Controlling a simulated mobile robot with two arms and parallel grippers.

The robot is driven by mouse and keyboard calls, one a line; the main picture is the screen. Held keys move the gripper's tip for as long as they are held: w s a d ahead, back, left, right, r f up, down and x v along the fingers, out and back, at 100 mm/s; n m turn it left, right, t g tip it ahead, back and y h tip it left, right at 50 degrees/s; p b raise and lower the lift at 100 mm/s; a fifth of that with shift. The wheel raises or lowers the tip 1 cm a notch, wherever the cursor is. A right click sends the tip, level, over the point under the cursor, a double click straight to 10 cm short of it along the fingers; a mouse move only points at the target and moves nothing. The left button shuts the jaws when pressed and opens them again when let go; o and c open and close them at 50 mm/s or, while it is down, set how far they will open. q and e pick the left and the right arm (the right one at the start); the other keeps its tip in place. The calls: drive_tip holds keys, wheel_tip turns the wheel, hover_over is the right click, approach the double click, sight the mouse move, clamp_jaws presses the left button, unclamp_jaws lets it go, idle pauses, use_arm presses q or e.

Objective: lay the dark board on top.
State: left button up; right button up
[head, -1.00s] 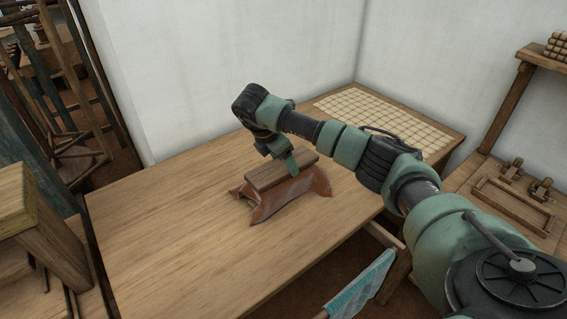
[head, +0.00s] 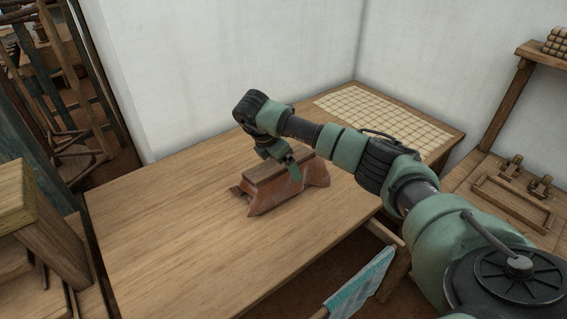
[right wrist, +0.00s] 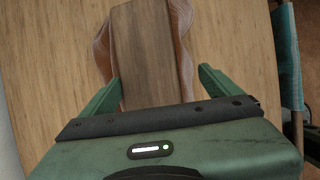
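The dark board (head: 268,169) is a flat brown wooden strip lying on top of a reddish-brown folded cloth or hide (head: 285,193) on the table. In the right wrist view the board (right wrist: 146,50) runs away from me, with the folds of the cloth (right wrist: 183,45) showing along both its sides. My right gripper (head: 291,169) is over the near end of the board. In the wrist view its two green fingers (right wrist: 160,88) stand wide apart on either side of the board, with a clear gap on the right. My left gripper is not in view.
The wooden table (head: 190,230) is bare around the bundle. A pale grid-patterned sheet (head: 385,120) lies at its far right corner. A teal cloth (head: 360,285) hangs at the near edge. A wooden tray (head: 512,205) stands at the right. White walls rise behind.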

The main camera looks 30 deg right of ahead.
sight(275, 167)
drive_tip(key=shift+f, duration=0.5)
drive_tip(key=shift+r, duration=0.45)
drive_tip(key=shift+r+p, duration=0.6)
drive_tip(key=shift+p, duration=0.1)
drive_tip(key=b+v, duration=0.2)
drive_tip(key=v, duration=0.4)
drive_tip(key=shift+w+a+r, duration=0.1)
drive_tip(key=shift+a+r, duration=0.1)
drive_tip(key=v, duration=0.5)
drive_tip(key=shift+r, duration=0.1)
drive_tip(key=shift+d, duration=0.1)
